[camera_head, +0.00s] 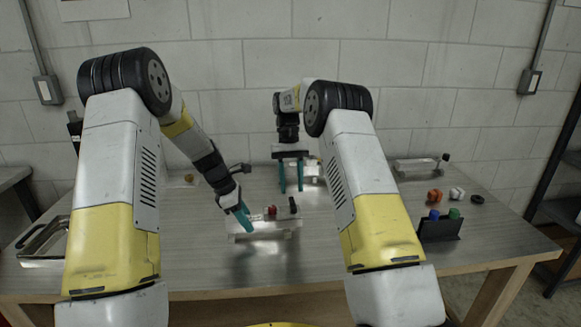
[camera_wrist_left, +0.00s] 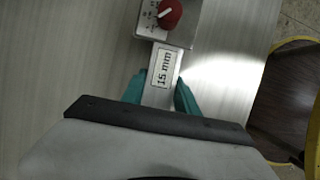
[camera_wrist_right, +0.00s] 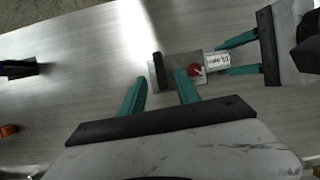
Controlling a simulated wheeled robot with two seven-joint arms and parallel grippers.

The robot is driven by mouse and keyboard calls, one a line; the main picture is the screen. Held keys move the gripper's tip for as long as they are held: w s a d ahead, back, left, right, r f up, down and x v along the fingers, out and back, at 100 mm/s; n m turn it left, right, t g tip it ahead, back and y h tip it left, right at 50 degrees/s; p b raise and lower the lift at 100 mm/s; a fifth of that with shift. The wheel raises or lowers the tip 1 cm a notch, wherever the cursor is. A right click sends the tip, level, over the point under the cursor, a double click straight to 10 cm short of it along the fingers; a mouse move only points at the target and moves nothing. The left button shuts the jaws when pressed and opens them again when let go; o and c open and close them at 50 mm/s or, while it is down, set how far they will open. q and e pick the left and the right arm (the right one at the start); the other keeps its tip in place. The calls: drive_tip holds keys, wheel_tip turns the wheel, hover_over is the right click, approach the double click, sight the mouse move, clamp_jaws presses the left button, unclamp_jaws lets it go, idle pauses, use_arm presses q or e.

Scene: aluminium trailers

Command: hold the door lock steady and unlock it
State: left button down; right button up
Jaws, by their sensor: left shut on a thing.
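The door lock is a pale metal block (camera_head: 262,227) near the front middle of the table, with a red knob (camera_head: 271,211) and a black upright piece (camera_head: 292,204). In the left wrist view the red knob (camera_wrist_left: 169,13) has a white pointer, and a plate labelled "15 mm" (camera_wrist_left: 163,72) extends from the block. My left gripper (camera_head: 243,217) is shut on this plate, its teal fingers on either side. My right gripper (camera_head: 291,180) is open, pointing down, behind the lock in the head view. In the right wrist view its fingers (camera_wrist_right: 158,92) appear over the lock, apart and empty.
A metal tray (camera_head: 45,243) lies at the left. At the right are a black holder (camera_head: 440,230) with blue and green caps, orange (camera_head: 435,196) and white (camera_head: 457,194) pieces, and a black ring (camera_head: 477,199). Another fixture (camera_head: 418,167) stands at the back right.

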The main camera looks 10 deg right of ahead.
drive_tip(key=v, duration=0.7)
drive_tip(key=shift+r, duration=0.25)
drive_tip(key=shift+w, duration=0.15)
use_arm(q)
drive_tip(key=c, duration=0.8)
unclamp_jaws()
drive_tip(key=shift+c, duration=0.2)
